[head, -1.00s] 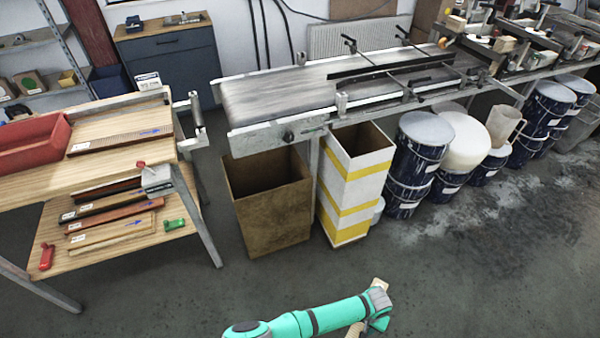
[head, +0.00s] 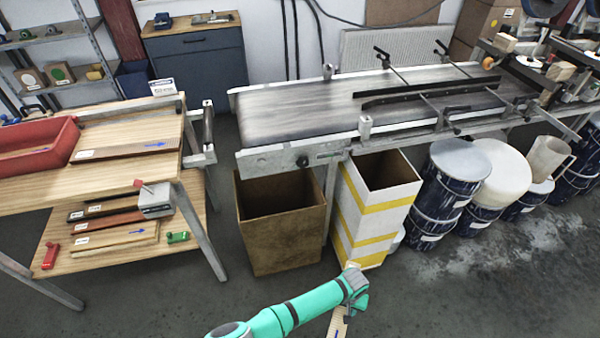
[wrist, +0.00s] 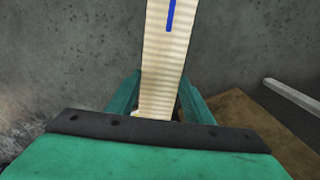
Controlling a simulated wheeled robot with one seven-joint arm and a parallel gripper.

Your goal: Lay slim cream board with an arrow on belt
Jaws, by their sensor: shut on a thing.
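A slim cream board (wrist: 162,65) with a blue arrow mark is held in my gripper (wrist: 160,90), which is shut on it. In the wrist view the board runs up out of the top edge, with grey floor behind it. In the head view the board (head: 338,326) shows as a short pale strip at my gripper (head: 352,290), cut by the bottom edge. The gripper is over open floor, in front of and apart from the conveyor. The grey belt (head: 290,110) lies beyond it; its left part is bare.
A brown open bin (head: 280,230) and a white and yellow bin (head: 372,220) stand below the conveyor's near side. Dark drums (head: 440,195) stand to the right. A wooden bench (head: 60,185) with a red tray (head: 40,150) and boards is at left. Black guide rails (head: 425,90) cross the belt.

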